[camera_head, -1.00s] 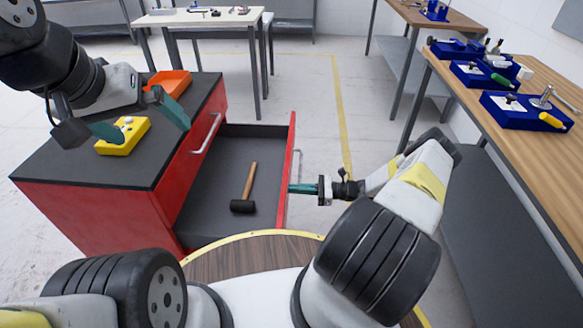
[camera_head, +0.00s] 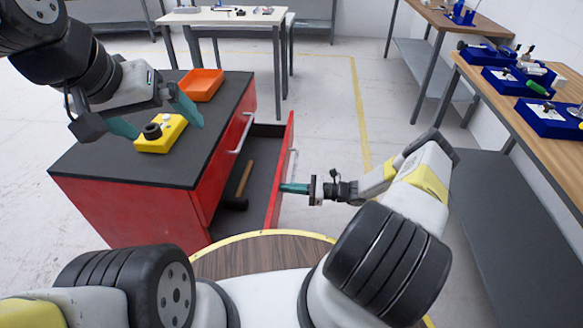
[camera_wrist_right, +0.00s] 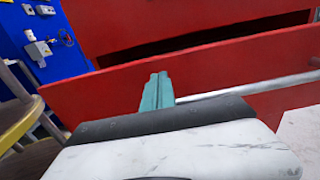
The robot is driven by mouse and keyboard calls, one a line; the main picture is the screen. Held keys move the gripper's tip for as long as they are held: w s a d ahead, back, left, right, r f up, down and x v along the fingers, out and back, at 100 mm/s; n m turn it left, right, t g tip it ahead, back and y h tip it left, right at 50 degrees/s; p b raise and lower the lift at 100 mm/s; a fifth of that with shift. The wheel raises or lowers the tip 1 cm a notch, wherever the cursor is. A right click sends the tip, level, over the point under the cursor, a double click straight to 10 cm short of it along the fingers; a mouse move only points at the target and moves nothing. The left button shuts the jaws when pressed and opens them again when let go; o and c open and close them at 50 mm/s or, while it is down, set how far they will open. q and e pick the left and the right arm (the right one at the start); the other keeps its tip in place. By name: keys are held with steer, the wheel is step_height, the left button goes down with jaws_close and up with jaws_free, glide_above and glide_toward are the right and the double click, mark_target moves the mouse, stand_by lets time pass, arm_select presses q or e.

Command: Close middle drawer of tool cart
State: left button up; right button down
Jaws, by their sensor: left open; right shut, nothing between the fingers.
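The red tool cart (camera_head: 130,212) with a dark top stands at the left in the head view. Its drawer (camera_head: 281,178) is partly open, and a hammer (camera_head: 244,180) lies inside, partly hidden by the cart. My right gripper (camera_head: 283,188) is shut and empty, its teal fingertips at the outer face of the drawer front. In the right wrist view the shut fingers (camera_wrist_right: 157,88) point at the red drawer front (camera_wrist_right: 210,70), beside its metal handle (camera_wrist_right: 250,88). Whether they touch is hard to tell. My left gripper (camera_head: 158,117) is open above the cart top.
A yellow box (camera_head: 160,140) with a black knob and an orange tray (camera_head: 202,84) sit on the cart top. A wooden workbench (camera_head: 545,110) with blue fixtures stands at right. A white table (camera_head: 225,18) stands at the back. Floor between cart and workbench is clear.

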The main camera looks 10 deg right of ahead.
steer(key=x, duration=1.8)
steer(key=shift+f, duration=0.1)
steer(key=shift+a, duration=0.3)
steer(key=shift+w+a, duration=0.1)
